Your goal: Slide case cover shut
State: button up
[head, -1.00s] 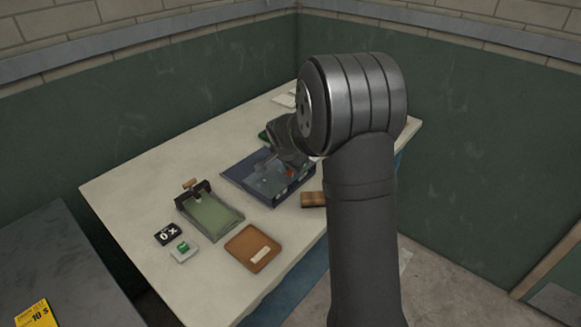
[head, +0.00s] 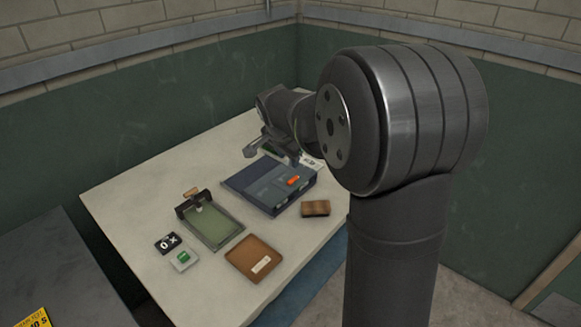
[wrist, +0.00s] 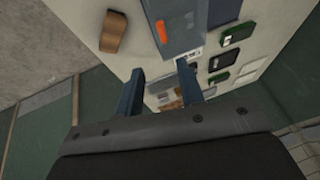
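The blue-grey case (head: 270,186) lies on the bench, with a flat dark section at its left and an orange piece (head: 293,181) on its right part. I cannot tell how far its cover is slid. In the wrist view the case (wrist: 190,22) and the orange piece (wrist: 161,31) show at the top, beyond the fingertips. My gripper (head: 273,153) is above the bench at the far side of the case. In the wrist view my gripper (wrist: 161,68) has its two blue fingers apart with nothing held between them.
A brown block (head: 315,208) lies right of the case. A green tray with a clamp (head: 213,228), a brown tray (head: 243,262), a dark tag (head: 167,243) and a green-buttoned white box (head: 184,261) are nearer. The bench's left side (head: 140,190) is clear.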

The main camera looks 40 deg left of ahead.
aim_at(293, 180)
jog(key=shift+v, duration=2.25)
jog(key=shift+f, duration=0.1)
jog(key=x, duration=1.7)
jog(key=shift+a+f, duration=0.1)
